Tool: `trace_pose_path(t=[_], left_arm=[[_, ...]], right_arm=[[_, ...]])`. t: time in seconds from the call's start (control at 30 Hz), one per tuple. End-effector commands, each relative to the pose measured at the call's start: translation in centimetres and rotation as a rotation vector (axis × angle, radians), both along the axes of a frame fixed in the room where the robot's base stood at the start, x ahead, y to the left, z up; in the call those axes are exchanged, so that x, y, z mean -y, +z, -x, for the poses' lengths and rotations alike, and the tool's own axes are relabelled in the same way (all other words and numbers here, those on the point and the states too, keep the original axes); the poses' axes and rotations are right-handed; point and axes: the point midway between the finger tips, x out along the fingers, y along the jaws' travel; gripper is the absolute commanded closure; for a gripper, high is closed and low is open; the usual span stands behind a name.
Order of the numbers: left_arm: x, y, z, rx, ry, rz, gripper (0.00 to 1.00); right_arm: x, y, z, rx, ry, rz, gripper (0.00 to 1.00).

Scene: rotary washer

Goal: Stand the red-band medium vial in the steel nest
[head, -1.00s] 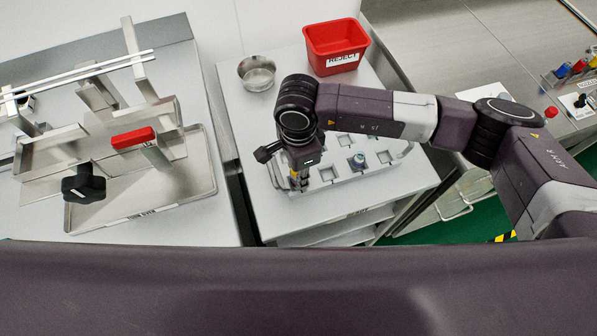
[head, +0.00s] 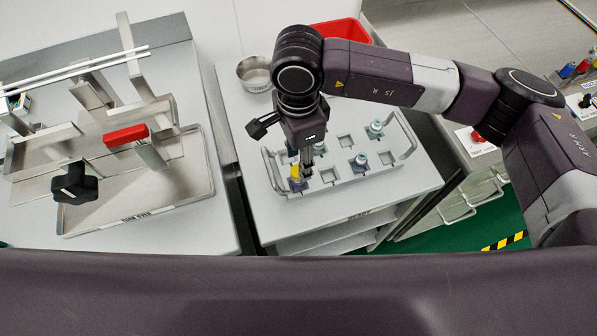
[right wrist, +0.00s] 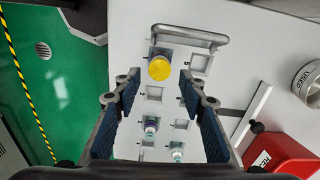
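The white vial tray (head: 340,187) stands on the middle bench. My right gripper (head: 303,172) is over its left end, pointing down. In the right wrist view my right gripper (right wrist: 159,88) is open, with nothing between its pads. Two pale-topped vials (head: 361,160) (head: 376,128) stand farther right in the tray. I cannot make out a red band on any vial, nor tell which part is the steel nest. My left gripper is out of view.
The steel washer fixture (head: 140,185) with a red handle (head: 126,135) and black knob (head: 75,183) fills the left bench. A steel bowl (head: 254,74) and red reject bin (head: 342,32) stand behind the tray. The tray has raised end handles (head: 408,140).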

Motion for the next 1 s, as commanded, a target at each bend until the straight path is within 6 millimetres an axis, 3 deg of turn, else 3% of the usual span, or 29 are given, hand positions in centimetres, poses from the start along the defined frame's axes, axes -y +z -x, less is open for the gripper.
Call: trace_pose_path(t=[0.1, 0.3, 1.0], left_arm=[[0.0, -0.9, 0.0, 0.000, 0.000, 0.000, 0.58], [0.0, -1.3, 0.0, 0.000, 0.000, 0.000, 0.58], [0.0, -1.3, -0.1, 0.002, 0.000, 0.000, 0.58]], right_arm=[[-0.1, 2.0, -0.1, 0.004, 0.003, -0.002, 0.62], [-0.1, 4.1, 0.0, 0.000, 0.001, 0.000, 0.62], [0.0, 4.5, 0.0, -0.001, 0.001, 0.000, 0.62]])
